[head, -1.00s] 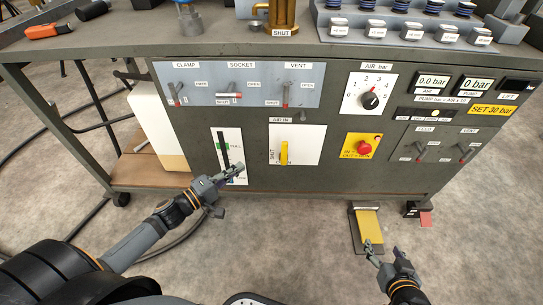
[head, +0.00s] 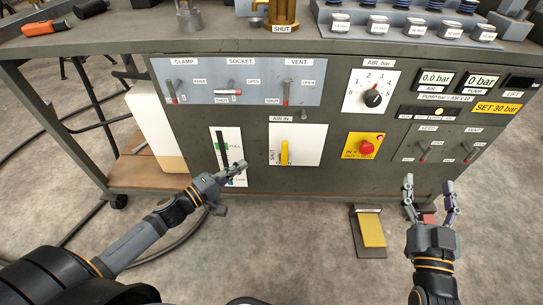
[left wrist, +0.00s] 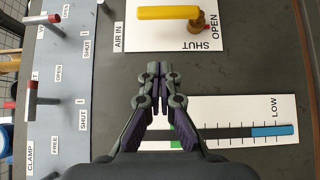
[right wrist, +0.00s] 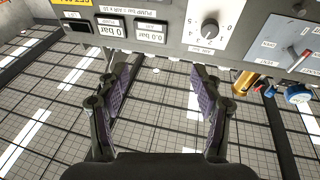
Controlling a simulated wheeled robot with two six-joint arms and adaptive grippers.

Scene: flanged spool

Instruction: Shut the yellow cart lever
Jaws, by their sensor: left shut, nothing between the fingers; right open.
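The yellow lever (head: 284,152) is on a white plate (head: 313,143) under the AIR IN label on the cart's front panel. It stands upright in the head view, with SHUT printed to its left and OPEN below, partly covered. In the left wrist view the lever (left wrist: 168,13) lies level at the top, its brass pivot (left wrist: 202,27) at the right end. My left gripper (head: 241,168) is shut and empty, left of and a little below the lever, apart from it. It also shows in the left wrist view (left wrist: 161,70). My right gripper (head: 428,183) is open and empty, low at the right.
A level gauge plate (head: 230,145) sits right behind my left gripper. Small red-tipped levers (head: 287,92) line the panel above. A red button (head: 366,147) and air dial (head: 372,98) are to the right. A yellow pedal (head: 372,229) stands on the floor.

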